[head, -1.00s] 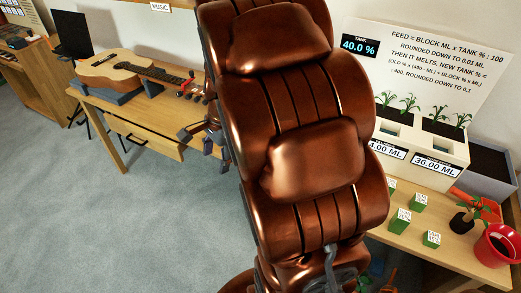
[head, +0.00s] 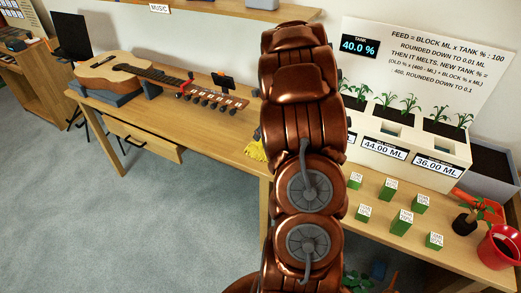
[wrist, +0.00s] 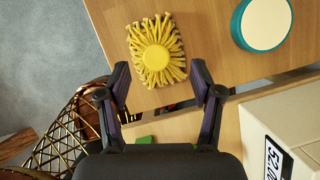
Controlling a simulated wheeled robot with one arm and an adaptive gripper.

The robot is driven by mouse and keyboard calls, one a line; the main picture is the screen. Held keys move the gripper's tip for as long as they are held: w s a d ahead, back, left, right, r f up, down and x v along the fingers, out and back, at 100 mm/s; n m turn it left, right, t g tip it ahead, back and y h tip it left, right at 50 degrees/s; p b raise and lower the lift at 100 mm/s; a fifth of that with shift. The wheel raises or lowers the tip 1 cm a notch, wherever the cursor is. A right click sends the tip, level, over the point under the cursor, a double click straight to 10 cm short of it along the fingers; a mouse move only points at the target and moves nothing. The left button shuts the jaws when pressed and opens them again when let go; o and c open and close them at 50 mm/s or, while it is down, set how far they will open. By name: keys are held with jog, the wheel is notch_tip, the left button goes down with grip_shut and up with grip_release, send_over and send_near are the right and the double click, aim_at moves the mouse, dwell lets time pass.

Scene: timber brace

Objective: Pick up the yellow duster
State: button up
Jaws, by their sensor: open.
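The yellow duster (wrist: 156,58) lies on the wooden table in the wrist view, a round yellow disc ringed by stringy yellow tufts. In the head view only a small part of the duster (head: 256,150) shows at the table's edge, left of my arm; the rest is hidden. My gripper (wrist: 163,80) is open in the wrist view, with its two dark fingers apart and pointing toward the duster. The duster appears centred just ahead of the fingertips, and I see no contact. In the head view my gripper is hidden behind my arm.
A white and teal round object (wrist: 265,22) sits right of the duster. A white planter box (head: 430,160) and several green blocks (head: 388,190) stand on the right table. A guitar (head: 110,72) lies on the left table. Grey floor (head: 150,220) is clear at left.

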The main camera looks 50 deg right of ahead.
aim_at(261, 141)
jog(key=shift+s+a+f+p+x, duration=0.1)
jog(key=shift+s+p+x, duration=0.05)
jog(key=shift+x, duration=0.75)
jog(key=shift+s+a+f+p+x, duration=0.1)
jog(key=shift+s+p+x, duration=0.1)
jog(key=shift+x, duration=0.7)
jog(key=shift+s+a+p+x, duration=0.1)
jog(key=shift+s+x, duration=0.05)
jog(key=shift+x, duration=0.75)
jog(key=shift+w+d+f, duration=0.1)
jog(key=shift+w+f, duration=0.1)
jog(key=shift+f, duration=0.15)
grip_shut()
